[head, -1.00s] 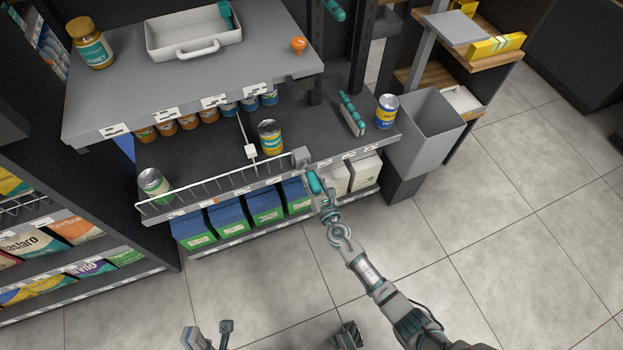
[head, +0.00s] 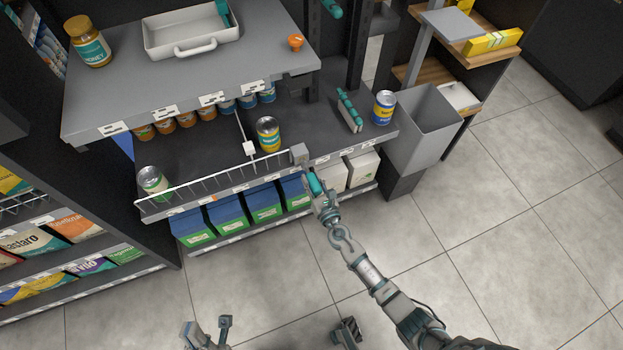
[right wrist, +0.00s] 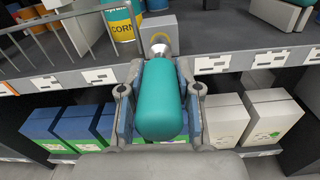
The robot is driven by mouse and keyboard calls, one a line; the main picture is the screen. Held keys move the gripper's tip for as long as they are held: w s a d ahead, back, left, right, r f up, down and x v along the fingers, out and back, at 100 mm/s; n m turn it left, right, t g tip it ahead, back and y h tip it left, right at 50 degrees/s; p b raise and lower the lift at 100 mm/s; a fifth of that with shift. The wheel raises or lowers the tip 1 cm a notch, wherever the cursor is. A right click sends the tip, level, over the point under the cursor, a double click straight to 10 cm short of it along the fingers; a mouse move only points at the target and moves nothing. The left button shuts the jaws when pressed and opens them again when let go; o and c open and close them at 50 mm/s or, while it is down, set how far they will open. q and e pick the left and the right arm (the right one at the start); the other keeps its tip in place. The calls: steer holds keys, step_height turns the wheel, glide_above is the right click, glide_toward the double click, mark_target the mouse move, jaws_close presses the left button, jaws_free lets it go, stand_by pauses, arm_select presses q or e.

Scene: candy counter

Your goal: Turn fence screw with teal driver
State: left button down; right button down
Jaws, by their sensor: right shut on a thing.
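The teal driver (head: 315,184) is in my right gripper (head: 317,191), which is shut on its handle. The right wrist view shows the thick teal handle (right wrist: 161,102) between the fingers, with its metal collar (right wrist: 160,50) pointing at the grey end block (right wrist: 183,32) of the wire fence. The block (head: 299,153) stands at the right end of the fence (head: 215,181) on the shelf's front edge. The screw is mostly hidden behind the driver; I cannot tell whether the tip touches it. My left gripper (head: 208,328) is low in the head view, fingers apart, empty.
Boxes fill the shelf below. Floor is clear.

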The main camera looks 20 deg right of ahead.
mark_target(318, 194)
steer(key=shift+s, duration=0.15)
steer(key=shift+s, duration=0.5)
steer(key=shift+s, duration=0.1)
steer(key=shift+s+d+p, duration=0.1)
steer(key=shift+s+p, duration=0.25)
steer(key=shift+s, duration=1.8)
